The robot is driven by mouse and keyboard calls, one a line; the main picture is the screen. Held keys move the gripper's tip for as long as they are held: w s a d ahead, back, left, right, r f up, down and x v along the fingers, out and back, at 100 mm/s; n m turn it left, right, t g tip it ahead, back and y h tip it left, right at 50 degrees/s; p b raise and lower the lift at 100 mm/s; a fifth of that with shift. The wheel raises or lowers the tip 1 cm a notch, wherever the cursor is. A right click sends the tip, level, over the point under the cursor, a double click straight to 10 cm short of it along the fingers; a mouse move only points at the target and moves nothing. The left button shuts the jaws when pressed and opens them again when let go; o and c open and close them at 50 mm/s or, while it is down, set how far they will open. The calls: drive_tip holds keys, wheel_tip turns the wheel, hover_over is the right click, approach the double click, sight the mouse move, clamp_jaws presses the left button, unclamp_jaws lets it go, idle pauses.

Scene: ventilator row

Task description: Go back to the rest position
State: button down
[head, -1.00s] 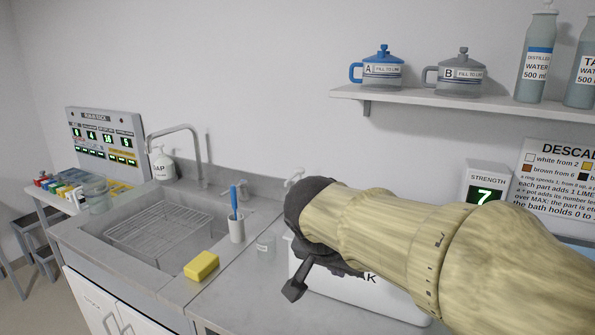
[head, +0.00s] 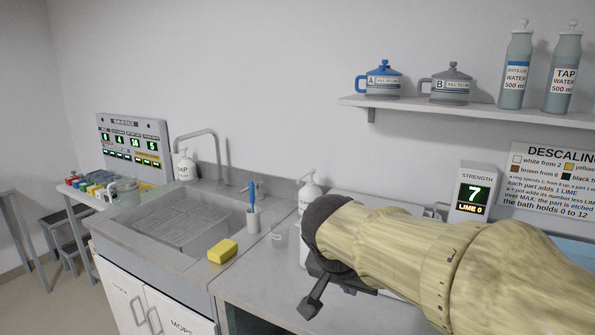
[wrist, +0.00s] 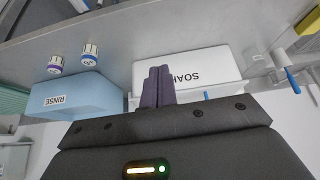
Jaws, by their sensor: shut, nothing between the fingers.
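My gripper (head: 312,300) shows in the head view at the end of my tan-sleeved arm, above the counter right of the sink. In the wrist view the fingers of my gripper (wrist: 158,86) are together with nothing between them. Behind them in that view is a white bin marked SOAK (wrist: 190,66). In the head view my arm hides most of that bin. A blue bin marked RINSE (wrist: 75,95) stands to the left in the wrist view, with two small labelled jars (wrist: 90,54) beside it.
A cup with a blue brush (head: 253,218) and a pump bottle (head: 309,193) stand near my arm. A shelf (head: 480,112) holds two pots and two bottles. The strength display (head: 474,195) reads 7.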

drive_tip(key=s+d+f+n+g+y, duration=0.1)
drive_tip(key=s+d+f+n, duration=0.15)
drive_tip(key=f, duration=0.45)
drive_tip(key=s+d+f+n+g+y, duration=0.1)
drive_tip(key=s+d+f, duration=0.15)
drive_tip(key=f, duration=0.35)
drive_tip(key=s+d+f+n+g+y, duration=0.1)
drive_tip(key=s+f+n, duration=0.1)
drive_tip(key=s+f, duration=0.35)
wheel_tip(320, 180, up, 14)
drive_tip(key=w+p, duration=0.2)
drive_tip(key=p, duration=1.4)
drive_tip(key=shift+d+r, duration=0.15)
drive_tip(key=shift+r, duration=0.1)
